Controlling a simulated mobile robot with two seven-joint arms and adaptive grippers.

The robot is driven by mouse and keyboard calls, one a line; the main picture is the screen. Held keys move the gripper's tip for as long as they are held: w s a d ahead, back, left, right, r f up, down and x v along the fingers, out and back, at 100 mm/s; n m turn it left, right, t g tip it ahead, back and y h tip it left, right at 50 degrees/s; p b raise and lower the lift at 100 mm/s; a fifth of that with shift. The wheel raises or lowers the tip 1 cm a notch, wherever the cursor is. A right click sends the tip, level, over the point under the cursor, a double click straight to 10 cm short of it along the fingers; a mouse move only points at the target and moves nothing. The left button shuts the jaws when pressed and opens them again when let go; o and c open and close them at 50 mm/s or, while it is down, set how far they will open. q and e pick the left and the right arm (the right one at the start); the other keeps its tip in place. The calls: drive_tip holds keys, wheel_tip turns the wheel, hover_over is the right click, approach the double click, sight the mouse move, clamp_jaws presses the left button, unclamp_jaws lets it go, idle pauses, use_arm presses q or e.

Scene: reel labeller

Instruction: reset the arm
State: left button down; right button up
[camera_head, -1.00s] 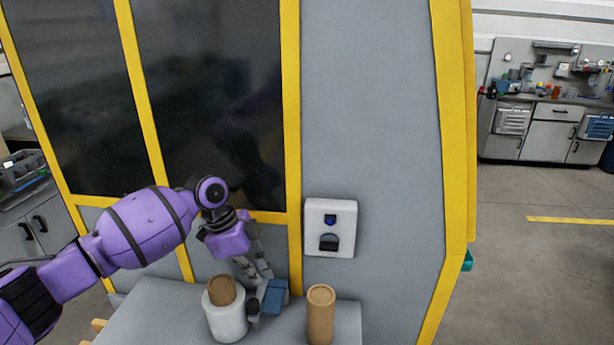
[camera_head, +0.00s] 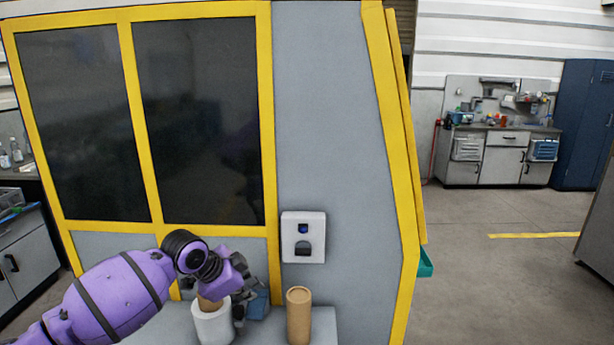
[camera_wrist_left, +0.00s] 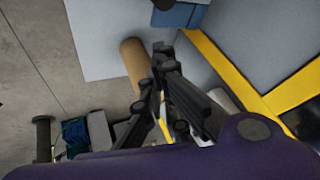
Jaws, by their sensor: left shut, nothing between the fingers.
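My left arm comes in from the lower left, and my left gripper (camera_head: 250,292) hangs above the small grey table, near the white roll and the blue item. In the left wrist view its dark fingers (camera_wrist_left: 158,65) are shut with nothing between them. The white roll (camera_head: 212,326) with a brown core stands on the table, its top partly hidden by my wrist. A brown cardboard tube (camera_head: 299,318) stands upright to its right. It also shows beside the fingers in the left wrist view (camera_wrist_left: 131,60). My right gripper is out of view.
A grey machine with yellow frames and dark windows stands behind the table. A blue item (camera_head: 259,304) sits behind the gripper. A workbench (camera_head: 495,155) stands far right, with open floor before it.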

use_arm(q)
drive_tip(key=s+d+f+n+t+h, duration=0.1)
drive_tip(key=s+d+f+n+t, duration=0.15)
drive_tip(key=s+f, duration=0.3)
drive_tip(key=s+d+f+n+t, duration=0.25)
drive_tip(key=s+f+n, duration=0.2)
drive_tip(key=f, duration=0.25)
drive_tip(key=s+a+f+n+y, duration=0.1)
drive_tip(key=s+f, duration=0.4)
drive_tip(key=s, duration=0.5)
drive_tip(key=s+a+f+n+g+y, duration=0.1)
drive_tip(key=s+a+f, duration=0.4)
drive_tip(key=s, duration=0.6)
drive_tip(key=s+a+f+n+y, duration=0.2)
drive_tip(key=s+f, duration=0.4)
drive_tip(key=s, duration=0.5)
drive_tip(key=a+n, duration=0.1)
drive_tip(key=n, duration=0.1)
drive_tip(key=shift+s+a+f+n+g+y, duration=0.15)
drive_tip(key=shift+a+f+n+g+y, duration=0.15)
drive_tip(key=shift+g+y, duration=0.1)
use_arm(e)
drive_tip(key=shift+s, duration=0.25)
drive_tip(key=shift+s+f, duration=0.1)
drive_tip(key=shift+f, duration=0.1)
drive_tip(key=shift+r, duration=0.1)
